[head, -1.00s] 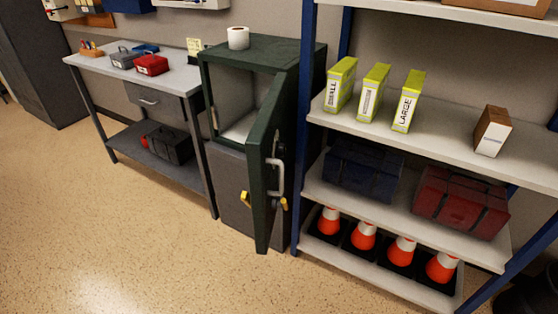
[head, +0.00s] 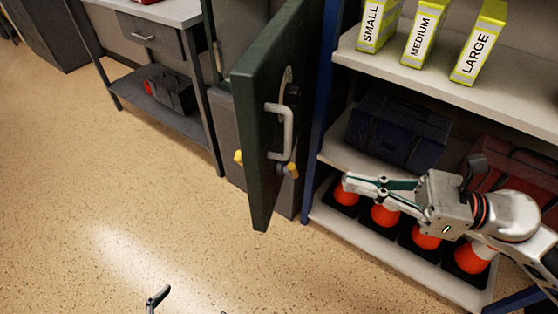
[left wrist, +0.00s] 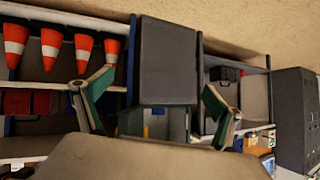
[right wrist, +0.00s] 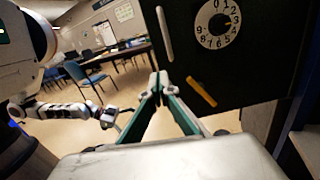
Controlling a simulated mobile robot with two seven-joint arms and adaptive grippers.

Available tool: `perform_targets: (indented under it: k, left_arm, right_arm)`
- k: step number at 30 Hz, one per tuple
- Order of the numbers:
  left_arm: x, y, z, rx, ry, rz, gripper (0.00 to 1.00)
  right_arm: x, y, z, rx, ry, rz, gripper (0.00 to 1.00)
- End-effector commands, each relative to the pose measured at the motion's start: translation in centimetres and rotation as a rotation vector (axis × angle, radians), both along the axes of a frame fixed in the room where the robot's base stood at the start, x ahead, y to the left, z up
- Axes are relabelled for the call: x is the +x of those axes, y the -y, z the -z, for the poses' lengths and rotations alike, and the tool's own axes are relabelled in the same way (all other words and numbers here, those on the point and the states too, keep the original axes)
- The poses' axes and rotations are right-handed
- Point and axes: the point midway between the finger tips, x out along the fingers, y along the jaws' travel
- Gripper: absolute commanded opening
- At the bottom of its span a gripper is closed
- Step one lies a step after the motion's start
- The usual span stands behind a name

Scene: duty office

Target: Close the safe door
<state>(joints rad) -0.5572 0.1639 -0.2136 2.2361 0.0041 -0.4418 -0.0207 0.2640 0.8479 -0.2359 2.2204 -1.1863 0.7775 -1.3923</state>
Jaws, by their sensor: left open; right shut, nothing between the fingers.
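The dark green safe door (head: 262,125) stands open in the head view, swung out from the safe (head: 223,40). A grey handle (head: 287,132) and a yellow lever (head: 291,170) are on its outer face. The right wrist view shows the door (right wrist: 260,65) close by, with its number dial (right wrist: 218,24), handle (right wrist: 164,33) and yellow lever (right wrist: 201,92). My right gripper (head: 350,183) is shut and empty, right of the door's outer face and apart from it. My left gripper (left wrist: 158,82) is open and empty; only a fingertip shows at the head view's bottom edge.
A shelf rack (head: 455,85) with labelled boxes (head: 424,35), cases and traffic cones (head: 384,214) stands right of the safe, behind my right arm. A workbench (head: 170,12) with a toolbox (head: 172,92) underneath stands left. The speckled floor (head: 110,200) in front is clear.

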Motion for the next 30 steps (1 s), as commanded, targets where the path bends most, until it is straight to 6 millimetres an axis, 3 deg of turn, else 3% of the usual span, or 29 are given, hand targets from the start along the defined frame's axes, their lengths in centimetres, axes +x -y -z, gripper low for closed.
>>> perform_targets:
  k: [8, 16, 21, 30]
  left_arm:
    - [0.2, -0.1, -0.3, 0.003, 0.006, 0.001, 0.94]
    - [0.7, -0.2, -1.3, 0.006, 0.022, -0.001, 0.94]
    - [0.2, -0.5, -0.7, 0.011, 0.009, -0.006, 0.94]
    - [-0.5, -0.6, -0.1, 0.012, -0.012, -0.014, 0.94]
  right_arm:
    - [0.2, -1.6, -0.1, -0.047, 0.065, -0.023, 0.00]
    - [1.6, -6.6, -0.3, -0.042, 0.063, -0.022, 0.00]
    - [2.5, -9.8, -0.3, -0.042, 0.062, -0.022, 0.00]
    - [3.4, -13.1, 0.1, -0.044, 0.055, -0.022, 0.00]
